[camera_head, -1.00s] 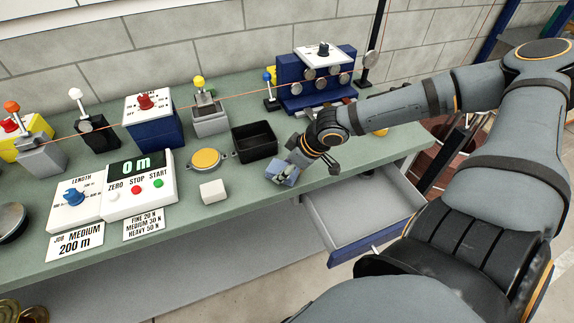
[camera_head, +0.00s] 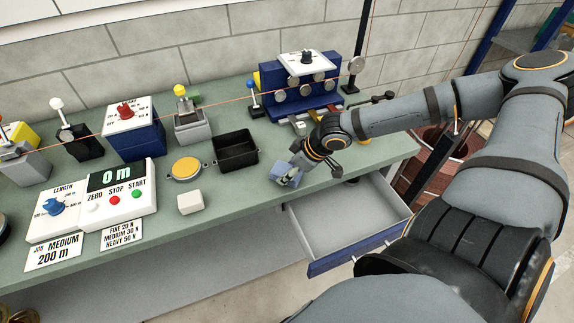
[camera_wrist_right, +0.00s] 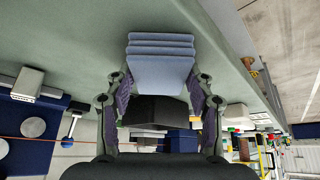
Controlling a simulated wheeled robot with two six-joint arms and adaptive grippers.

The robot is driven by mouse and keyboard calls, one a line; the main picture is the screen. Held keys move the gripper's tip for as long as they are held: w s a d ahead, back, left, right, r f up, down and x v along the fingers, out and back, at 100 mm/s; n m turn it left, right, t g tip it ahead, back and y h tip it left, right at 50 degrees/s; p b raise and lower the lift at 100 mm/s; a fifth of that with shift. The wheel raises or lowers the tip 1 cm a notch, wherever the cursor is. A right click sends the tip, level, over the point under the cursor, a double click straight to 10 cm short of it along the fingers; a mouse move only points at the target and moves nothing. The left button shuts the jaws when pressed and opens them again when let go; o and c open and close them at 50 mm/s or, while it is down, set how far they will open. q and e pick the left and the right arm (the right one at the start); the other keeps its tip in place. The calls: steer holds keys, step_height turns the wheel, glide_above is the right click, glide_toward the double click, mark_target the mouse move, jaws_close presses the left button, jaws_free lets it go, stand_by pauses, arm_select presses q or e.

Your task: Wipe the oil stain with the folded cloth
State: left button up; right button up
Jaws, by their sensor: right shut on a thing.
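The folded cloth (camera_head: 287,178) is pale blue and sits at the bench's front edge, above the open drawer's left end. In the right wrist view its stacked layers (camera_wrist_right: 160,55) show between the fingers. My right gripper (camera_head: 296,172) is shut on the cloth and low over the bench top; I cannot tell whether the cloth touches the surface. The gripper also shows in the wrist view (camera_wrist_right: 160,80), with one finger on each side of the cloth. No oil stain can be made out; the cloth and gripper may hide it. My left gripper is not in view.
A black open tray (camera_head: 235,152), a yellow round pad (camera_head: 185,168) and a white block (camera_head: 190,203) stand left of the cloth. A blue roller unit (camera_head: 305,85) stands behind. The open drawer (camera_head: 348,222) juts out below the bench front.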

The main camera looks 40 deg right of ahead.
steer(key=r+p, duration=0.1)
steer(key=r, duration=0.1)
steer(key=a+r+p, duration=0.1)
steer(key=shift+s+r, duration=0.15)
steer(key=shift+r, duration=0.2)
steer(key=shift+a+r+p, duration=0.15)
steer(key=shift+r+p, duration=0.2)
steer(key=shift+p, duration=0.2)
steer(key=shift+r+p, duration=0.3)
steer(key=shift+p, duration=0.05)
steer(key=shift+d+r+p, duration=0.2)
steer(key=shift+r+p, duration=0.45)
steer(key=shift+p, duration=0.1)
step_height(320, 180, up, 2)
steer(key=shift+a+p, duration=0.1)
steer(key=shift+p, duration=0.9)
steer(key=shift+f, duration=0.15)
